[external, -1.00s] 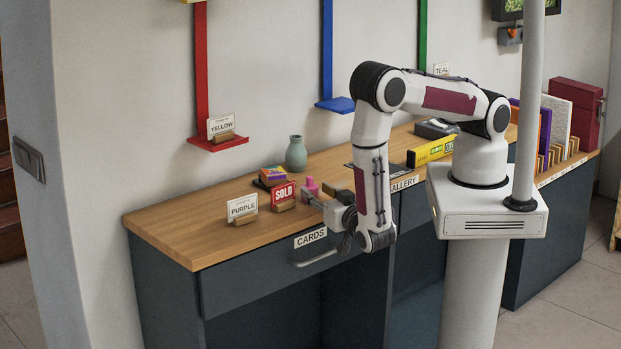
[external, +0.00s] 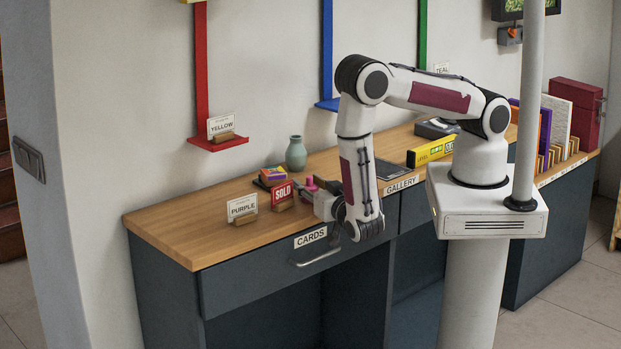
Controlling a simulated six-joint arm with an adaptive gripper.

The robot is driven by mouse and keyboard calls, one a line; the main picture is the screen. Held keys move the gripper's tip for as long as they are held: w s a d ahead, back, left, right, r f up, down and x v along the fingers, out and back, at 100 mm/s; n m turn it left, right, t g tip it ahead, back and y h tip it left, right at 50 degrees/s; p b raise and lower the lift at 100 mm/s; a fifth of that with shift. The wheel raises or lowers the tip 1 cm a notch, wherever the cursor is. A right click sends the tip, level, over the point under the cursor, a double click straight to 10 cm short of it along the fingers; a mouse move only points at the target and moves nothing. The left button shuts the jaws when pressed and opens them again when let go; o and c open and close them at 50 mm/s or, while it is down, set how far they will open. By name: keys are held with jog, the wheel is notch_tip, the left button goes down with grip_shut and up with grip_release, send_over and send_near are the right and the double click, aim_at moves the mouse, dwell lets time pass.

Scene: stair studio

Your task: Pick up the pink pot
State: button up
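The pink pot (external: 310,182) stands on the wooden counter (external: 190,228), just right of the red SOLD sign (external: 284,193). Only its upper part shows clearly; the rest is hidden by my gripper. My gripper (external: 309,189) is level and low over the counter, with its fingers right at the pot. The fingers are small and dark here, and I cannot tell whether they are open or touching the pot.
A green-grey vase (external: 296,153) and a small stack of colourful boxes (external: 272,175) stand behind the SOLD sign. The PURPLE card (external: 242,207) is at left. A yellow level (external: 431,151) lies at right. A drawer handle (external: 315,257) sticks out below the counter edge.

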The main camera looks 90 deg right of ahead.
jog(key=c, duration=0.9)
jog(key=shift+o, duration=0.2)
jog(key=shift+r, duration=0.2)
jog(key=shift+r, duration=4.8)
